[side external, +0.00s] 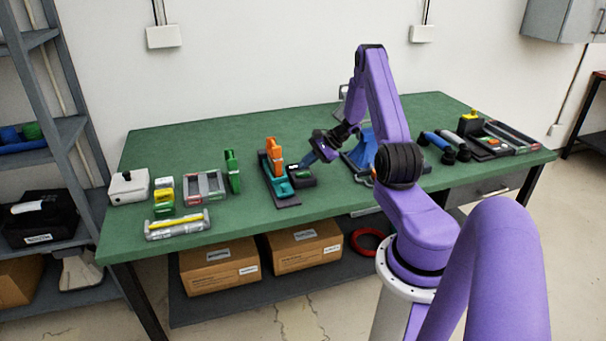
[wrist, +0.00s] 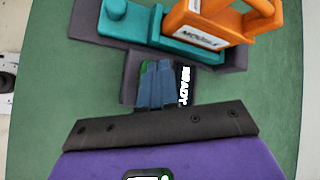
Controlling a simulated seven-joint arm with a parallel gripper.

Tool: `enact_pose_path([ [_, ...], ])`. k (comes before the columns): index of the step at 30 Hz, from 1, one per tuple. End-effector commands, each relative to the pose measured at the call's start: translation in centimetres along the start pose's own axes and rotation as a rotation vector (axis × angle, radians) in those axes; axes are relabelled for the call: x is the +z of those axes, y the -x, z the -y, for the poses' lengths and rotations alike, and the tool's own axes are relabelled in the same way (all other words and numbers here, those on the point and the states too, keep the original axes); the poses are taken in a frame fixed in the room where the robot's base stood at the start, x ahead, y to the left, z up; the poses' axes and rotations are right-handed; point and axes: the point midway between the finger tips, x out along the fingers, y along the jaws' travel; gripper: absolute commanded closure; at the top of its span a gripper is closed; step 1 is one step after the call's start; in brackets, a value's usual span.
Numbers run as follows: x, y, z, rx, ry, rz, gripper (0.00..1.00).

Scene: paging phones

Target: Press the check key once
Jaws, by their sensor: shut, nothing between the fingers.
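A small dark keypad unit (side external: 303,182) sits on the green table beside a teal cradle (side external: 279,188) that holds an orange handset (side external: 274,152). In the wrist view the unit (wrist: 129,92) shows a screen reading READY (wrist: 184,87) and a bit of green (wrist: 145,66), which may be a key. My gripper (wrist: 155,68) is shut and empty, with its blue fingertips over the unit next to the green spot. The fingers hide most of the unit's top, so no check mark can be read. I cannot tell whether the tips touch it.
The teal cradle (wrist: 165,38) and orange handset (wrist: 222,22) stand close beyond the fingers. A blue stand (side external: 364,150) is to the right. Green and yellow items, a grey tray (side external: 205,186) and a white box (side external: 128,187) stand to the left.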

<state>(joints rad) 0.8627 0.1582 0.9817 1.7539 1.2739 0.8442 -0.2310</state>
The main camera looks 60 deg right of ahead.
Motion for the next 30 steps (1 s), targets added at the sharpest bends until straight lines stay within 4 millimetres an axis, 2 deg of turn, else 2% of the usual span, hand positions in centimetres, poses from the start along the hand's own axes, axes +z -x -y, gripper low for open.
enact_pose_path([
  [30,-0.58,-0.78,-0.54,0.0,0.001,0.0,1.0],
])
